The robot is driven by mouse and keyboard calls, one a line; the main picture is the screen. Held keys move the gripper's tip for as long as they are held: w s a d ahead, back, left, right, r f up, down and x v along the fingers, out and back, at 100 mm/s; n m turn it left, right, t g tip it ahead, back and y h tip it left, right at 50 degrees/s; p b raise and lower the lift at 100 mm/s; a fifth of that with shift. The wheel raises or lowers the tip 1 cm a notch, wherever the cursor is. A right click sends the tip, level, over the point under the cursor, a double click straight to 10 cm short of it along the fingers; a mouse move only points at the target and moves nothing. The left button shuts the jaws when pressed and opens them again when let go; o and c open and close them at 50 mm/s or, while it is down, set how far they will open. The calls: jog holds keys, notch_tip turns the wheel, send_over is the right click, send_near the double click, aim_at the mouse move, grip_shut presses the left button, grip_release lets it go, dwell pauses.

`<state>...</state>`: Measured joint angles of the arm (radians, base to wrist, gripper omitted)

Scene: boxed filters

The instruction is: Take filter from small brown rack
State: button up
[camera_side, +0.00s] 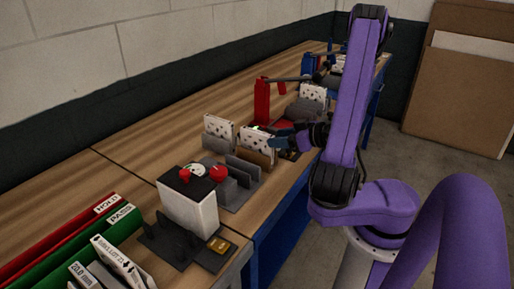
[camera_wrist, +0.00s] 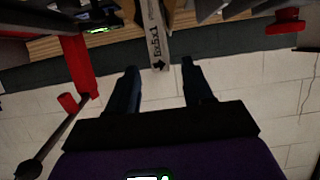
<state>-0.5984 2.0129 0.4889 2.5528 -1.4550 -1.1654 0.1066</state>
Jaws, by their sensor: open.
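A white filter with dark dots (camera_side: 257,143) stands upright in the small brown rack (camera_side: 256,159) in the side view. My gripper (camera_side: 276,139) is beside its upper right edge. In the wrist view, the narrow edge of a filter with a printed label and black arrow (camera_wrist: 155,38) lies ahead, lined up with the gap between my two dark fingers (camera_wrist: 160,66). The fingers are apart and hold nothing. Whether the fingertips overlap the filter's edge is hard to tell.
Another dotted filter (camera_side: 219,132) stands in a grey rack behind. A red upright fixture (camera_side: 262,101) stands close by and shows at left in the wrist view (camera_wrist: 82,68). A white box with red buttons (camera_side: 190,203) and a green PASS bin (camera_side: 85,250) are nearer.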

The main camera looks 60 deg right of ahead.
aim_at(262, 139)
jog(key=shift+x, duration=3.5)
grip_shut()
